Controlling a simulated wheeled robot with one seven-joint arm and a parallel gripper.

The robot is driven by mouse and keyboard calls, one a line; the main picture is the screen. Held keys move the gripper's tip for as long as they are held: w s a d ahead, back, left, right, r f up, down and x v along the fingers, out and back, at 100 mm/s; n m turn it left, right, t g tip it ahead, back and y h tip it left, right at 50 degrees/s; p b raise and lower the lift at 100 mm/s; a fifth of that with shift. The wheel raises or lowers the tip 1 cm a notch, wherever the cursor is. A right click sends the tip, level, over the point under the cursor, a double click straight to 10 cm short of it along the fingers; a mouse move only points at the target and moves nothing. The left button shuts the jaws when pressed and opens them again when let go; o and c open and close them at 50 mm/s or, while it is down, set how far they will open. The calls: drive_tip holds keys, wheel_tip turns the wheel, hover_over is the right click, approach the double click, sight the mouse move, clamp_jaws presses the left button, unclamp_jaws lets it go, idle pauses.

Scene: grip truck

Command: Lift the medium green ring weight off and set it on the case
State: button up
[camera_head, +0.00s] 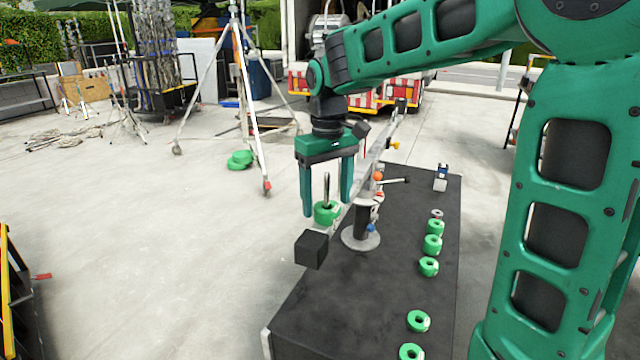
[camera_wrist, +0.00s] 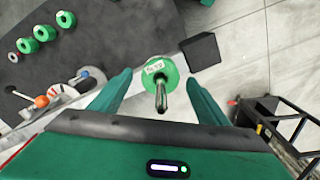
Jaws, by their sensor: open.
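A green ring weight (camera_head: 326,212) sits around an upright metal pin on a beam above the near left end of the black case (camera_head: 350,310). In the wrist view the same ring (camera_wrist: 160,74) shows a white label, with the pin rising from its middle. My gripper (camera_head: 327,208) is open, pointing down, with one finger on each side of the ring. In the wrist view both fingers (camera_wrist: 158,98) stand apart from it with visible gaps. More green rings lie in a row along the right of the case top, among them one near the front (camera_head: 411,352).
A black block (camera_head: 311,249) is at the beam's near end, close to my gripper. A stand with a round grey base (camera_head: 361,238) holds the beam. A tripod (camera_head: 250,110) stands behind on the concrete. The case top's middle is bare.

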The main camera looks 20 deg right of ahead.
drive_tip(key=shift+f, duration=0.4)
drive_tip(key=c, duration=1.5)
drive_tip(key=o, duration=0.6)
drive_tip(key=shift+c, duration=0.6)
drive_tip(key=shift+r, duration=0.1)
drive_tip(key=shift+r, duration=1.25)
drive_tip(key=shift+r, duration=2.45)
